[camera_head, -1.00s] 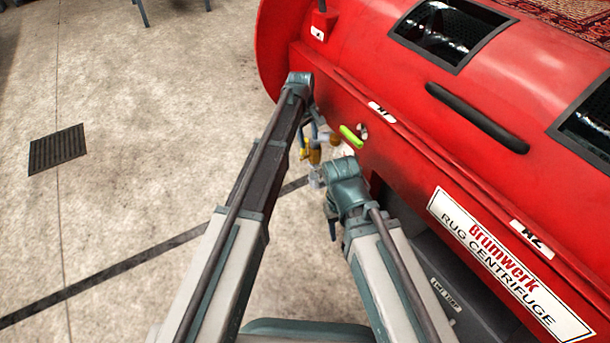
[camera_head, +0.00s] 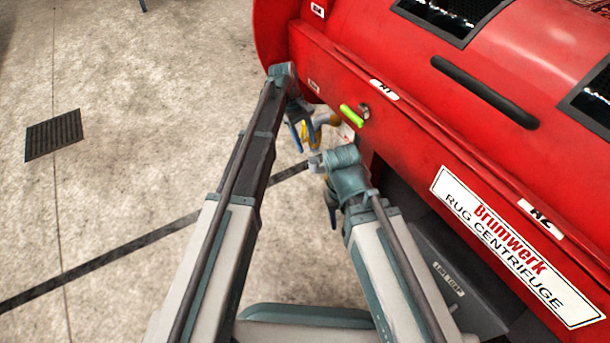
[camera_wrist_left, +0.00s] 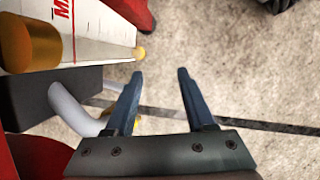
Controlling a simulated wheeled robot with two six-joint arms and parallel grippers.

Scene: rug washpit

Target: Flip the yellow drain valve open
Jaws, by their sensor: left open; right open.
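Yellow metal parts of the drain valve (camera_head: 323,121) show in the head view beside the red machine's lower edge, partly hidden by my left gripper (camera_head: 301,138). That gripper hangs at their left side, fingers apart. In the left wrist view, its fingers (camera_wrist_left: 160,76) have bare floor between them. Left of them are an orange-yellow cylinder (camera_wrist_left: 28,45), a small yellow ball (camera_wrist_left: 140,52) and a grey bent pipe (camera_wrist_left: 80,105). Which of these is the valve handle, I cannot tell. My right gripper (camera_head: 332,205) is open and lower, pointing down; its fingers are partly hidden.
The red rug centrifuge (camera_head: 420,130) fills the right side. A bright green handle (camera_head: 351,115) sticks out above the yellow parts. A grey box (camera_head: 455,275) stands under the machine. The floor on the left is clear, with a dark drain grate (camera_head: 54,134).

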